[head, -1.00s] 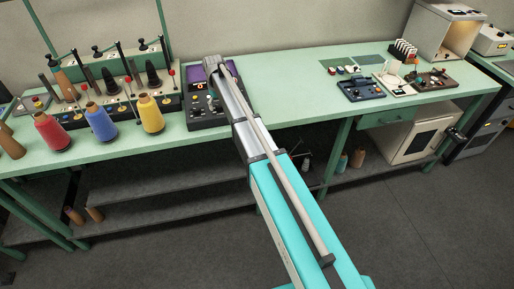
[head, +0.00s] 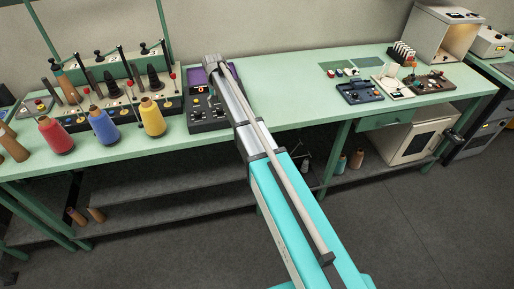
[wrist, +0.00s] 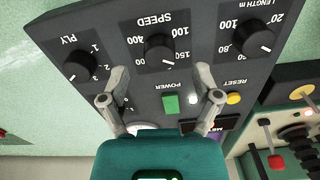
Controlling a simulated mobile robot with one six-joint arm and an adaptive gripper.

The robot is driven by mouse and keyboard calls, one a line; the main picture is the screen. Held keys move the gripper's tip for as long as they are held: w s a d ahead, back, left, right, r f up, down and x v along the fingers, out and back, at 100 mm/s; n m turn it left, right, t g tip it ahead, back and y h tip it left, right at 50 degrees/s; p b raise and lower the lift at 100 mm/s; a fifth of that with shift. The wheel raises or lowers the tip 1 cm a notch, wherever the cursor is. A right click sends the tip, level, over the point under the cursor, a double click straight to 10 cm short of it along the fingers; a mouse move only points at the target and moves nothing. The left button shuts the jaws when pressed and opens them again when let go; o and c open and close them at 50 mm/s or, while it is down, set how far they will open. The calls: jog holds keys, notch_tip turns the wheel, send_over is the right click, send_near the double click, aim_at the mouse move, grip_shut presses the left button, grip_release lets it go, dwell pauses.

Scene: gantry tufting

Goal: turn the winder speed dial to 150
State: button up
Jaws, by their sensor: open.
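The winder control panel (wrist: 130,80) is dark grey and shows upside down in the wrist view; its box (head: 207,123) also shows in the head view, partly behind my arm. The black SPEED dial (wrist: 160,48) is at the upper middle of the wrist view, with figures including 100, 150 and 400 around it. I cannot read its pointer surely. My gripper (wrist: 160,73) is open, its two fingertips apart on either side just below the dial in the picture. No finger appears to touch the dial.
Beside it on the panel are the PLY dial (wrist: 81,64), LENGTH dial (wrist: 254,38), green POWER button (wrist: 170,104) and yellow RESET button (wrist: 233,97). Yarn cones, including a yellow one (head: 152,117), stand left of the winder.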

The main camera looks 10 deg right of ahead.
aim_at(220, 109)
jog(key=shift+r+p, duration=5.45)
jog(key=shift+r, duration=0.35)
jog(key=s+d+f+b, duration=0.3)
jog(key=s+f+b, duration=0.1)
jog(key=s, duration=0.5)
jog(key=s+d+f+n+b, duration=0.1)
jog(key=s+d+f+b, duration=0.2)
jog(key=s, duration=0.7)
jog(key=s+d+f+b, duration=0.3)
jog(key=s+f+b, duration=0.2)
jog(key=s, duration=0.5)
jog(key=shift+s, duration=0.2)
jog(key=shift+s+f, duration=0.1)
jog(key=shift+n, duration=0.3)
jog(key=s, duration=0.2)
jog(key=s+d, duration=0.1)
jog(key=s, duration=0.2)
